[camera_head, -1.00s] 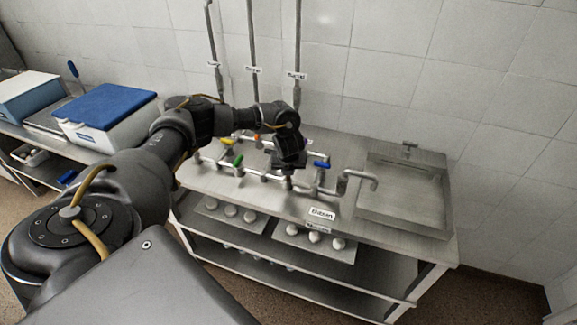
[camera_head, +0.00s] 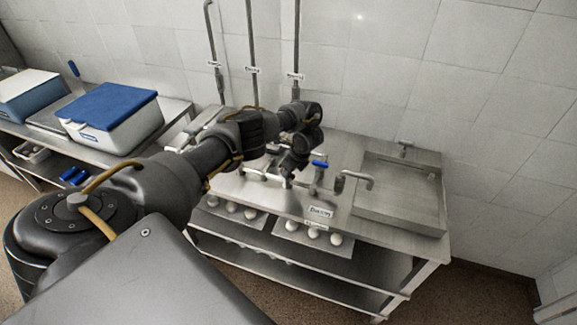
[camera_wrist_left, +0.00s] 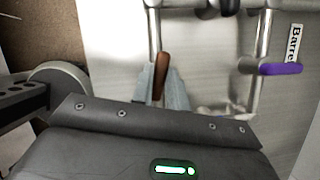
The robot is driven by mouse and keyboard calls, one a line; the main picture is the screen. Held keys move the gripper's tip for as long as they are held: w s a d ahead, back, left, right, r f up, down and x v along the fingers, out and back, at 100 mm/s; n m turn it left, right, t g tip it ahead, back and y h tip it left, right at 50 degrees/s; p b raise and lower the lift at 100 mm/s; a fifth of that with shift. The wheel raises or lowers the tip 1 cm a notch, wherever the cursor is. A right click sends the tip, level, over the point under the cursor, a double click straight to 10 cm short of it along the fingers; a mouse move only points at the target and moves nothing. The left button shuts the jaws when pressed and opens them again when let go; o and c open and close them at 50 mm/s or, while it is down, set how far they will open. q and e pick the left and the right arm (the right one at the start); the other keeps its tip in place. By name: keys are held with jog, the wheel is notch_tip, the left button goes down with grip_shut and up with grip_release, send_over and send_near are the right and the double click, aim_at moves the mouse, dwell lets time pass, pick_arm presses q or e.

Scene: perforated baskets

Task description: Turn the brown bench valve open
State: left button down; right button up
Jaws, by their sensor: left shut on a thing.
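The brown bench valve handle (camera_wrist_left: 161,72) stands on the pipework in the left wrist view. My left gripper (camera_wrist_left: 162,92) has one finger on each side of the handle and is shut on it. In the head view my left gripper (camera_head: 287,172) is down at the bench pipes, and the wrist hides the brown handle there. My right gripper is not in view.
A blue valve handle (camera_head: 320,164) sits just right of the gripper. A purple handle (camera_wrist_left: 281,68) shows in the wrist view. A bent spout (camera_head: 356,181) and a sink (camera_head: 398,222) lie further right. A blue-lidded box (camera_head: 108,108) stands on the left.

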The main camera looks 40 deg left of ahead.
pick_arm(q)
jog(key=shift+w+n+g+b, duration=0.1)
jog(key=shift+n+g+b, duration=0.4)
jog(key=shift+n+b, duration=0.75)
jog(key=shift+n, duration=0.35)
jog(key=c, duration=1.4)
grip_release()
